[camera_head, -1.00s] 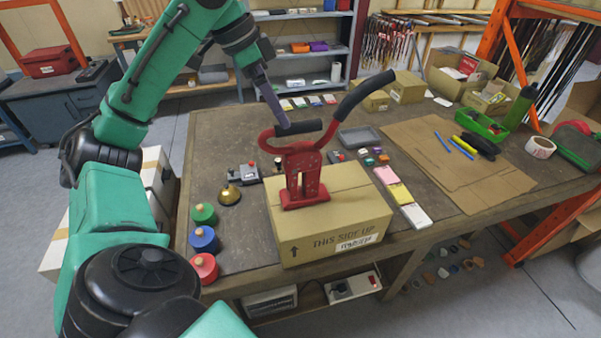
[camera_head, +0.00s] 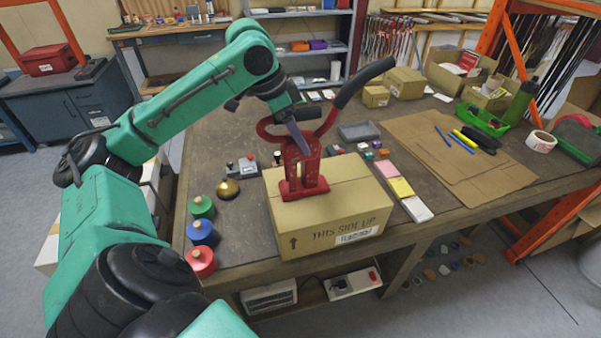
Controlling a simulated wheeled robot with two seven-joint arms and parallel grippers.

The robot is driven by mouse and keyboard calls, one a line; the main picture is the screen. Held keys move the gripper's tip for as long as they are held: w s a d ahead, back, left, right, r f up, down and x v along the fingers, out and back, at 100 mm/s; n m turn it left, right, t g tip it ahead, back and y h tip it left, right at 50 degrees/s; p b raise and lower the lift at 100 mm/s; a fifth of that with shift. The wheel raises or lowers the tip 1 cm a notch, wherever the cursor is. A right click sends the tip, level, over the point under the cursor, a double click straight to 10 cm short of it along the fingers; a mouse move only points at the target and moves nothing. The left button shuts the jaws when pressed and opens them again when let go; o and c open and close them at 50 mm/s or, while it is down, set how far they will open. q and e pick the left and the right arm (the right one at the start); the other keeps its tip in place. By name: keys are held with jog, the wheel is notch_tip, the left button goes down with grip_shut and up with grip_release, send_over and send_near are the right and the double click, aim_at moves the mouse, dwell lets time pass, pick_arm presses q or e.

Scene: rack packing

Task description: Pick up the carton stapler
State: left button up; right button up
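The carton stapler (camera_head: 291,169) is red with two black-gripped handles and stands upright on a closed cardboard box (camera_head: 335,215) marked "THIS SIDE UP". One handle rises to the upper right; the other is lower and partly behind my gripper. My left gripper (camera_head: 299,138) comes down from the upper left, its grey finger overlapping the upper part of the stapler in the picture. Only one finger shows clearly, so the opening between the fingers is hidden. I cannot tell whether it touches the stapler. My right gripper is not in view.
The box sits at the workbench's front edge. Green, blue and red knobbed pieces (camera_head: 201,233) and a brass bell (camera_head: 229,189) lie to its left. Coloured card stacks (camera_head: 401,188) lie to its right. Flat cardboard (camera_head: 455,160) covers the bench's right side.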

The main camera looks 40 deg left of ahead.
pick_arm(q)
jog(key=c, duration=0.5)
jog(key=shift+w+a+r, duration=0.1)
jog(key=shift+w+r, duration=0.05)
jog(key=shift+r, duration=0.05)
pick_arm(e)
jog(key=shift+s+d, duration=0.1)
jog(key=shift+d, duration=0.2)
